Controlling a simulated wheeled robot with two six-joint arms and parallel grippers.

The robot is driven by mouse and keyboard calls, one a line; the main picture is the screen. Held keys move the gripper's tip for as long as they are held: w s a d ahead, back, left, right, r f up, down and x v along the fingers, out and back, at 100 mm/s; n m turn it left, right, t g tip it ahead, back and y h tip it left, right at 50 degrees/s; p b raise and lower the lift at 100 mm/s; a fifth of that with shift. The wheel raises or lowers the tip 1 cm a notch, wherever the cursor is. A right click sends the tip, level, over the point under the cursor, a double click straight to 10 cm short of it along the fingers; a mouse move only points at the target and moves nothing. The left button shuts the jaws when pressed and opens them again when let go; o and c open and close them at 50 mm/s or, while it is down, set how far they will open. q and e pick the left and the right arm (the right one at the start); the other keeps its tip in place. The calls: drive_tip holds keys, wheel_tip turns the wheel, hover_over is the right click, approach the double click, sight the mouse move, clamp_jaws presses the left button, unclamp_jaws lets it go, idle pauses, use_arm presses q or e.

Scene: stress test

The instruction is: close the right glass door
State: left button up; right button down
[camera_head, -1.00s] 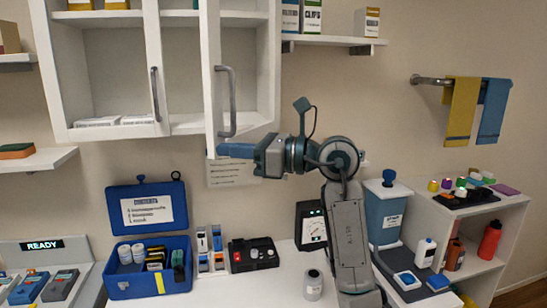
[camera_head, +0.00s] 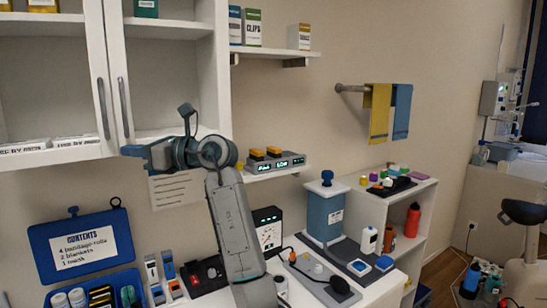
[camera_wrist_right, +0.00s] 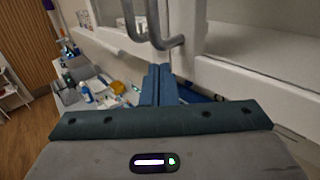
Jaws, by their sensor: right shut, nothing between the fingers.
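The right glass door (camera_head: 117,60) is the right-hand door of the white wall cabinet. Its edge stands close beside the left door's edge; I cannot tell whether it is fully flush. Its grey bar handle (camera_head: 123,107) is next to the left door's handle (camera_head: 102,108); both handles also show at the top of the right wrist view. My right gripper (camera_head: 130,151) is shut and empty, at the door's lower corner just below the handle. In the right wrist view its blue fingers (camera_wrist_right: 160,85) are together; contact with the door is unclear. My left gripper is out of view.
A small shelf (camera_head: 275,172) with devices is right of my right arm.

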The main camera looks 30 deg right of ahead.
drive_tip(key=shift+w+a+r, duration=0.1)
drive_tip(key=shift+w+a, duration=0.15)
drive_tip(key=shift+w, duration=0.55)
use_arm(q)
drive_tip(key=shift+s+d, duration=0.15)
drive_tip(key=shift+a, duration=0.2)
use_arm(e)
drive_tip(key=shift+d, duration=0.1)
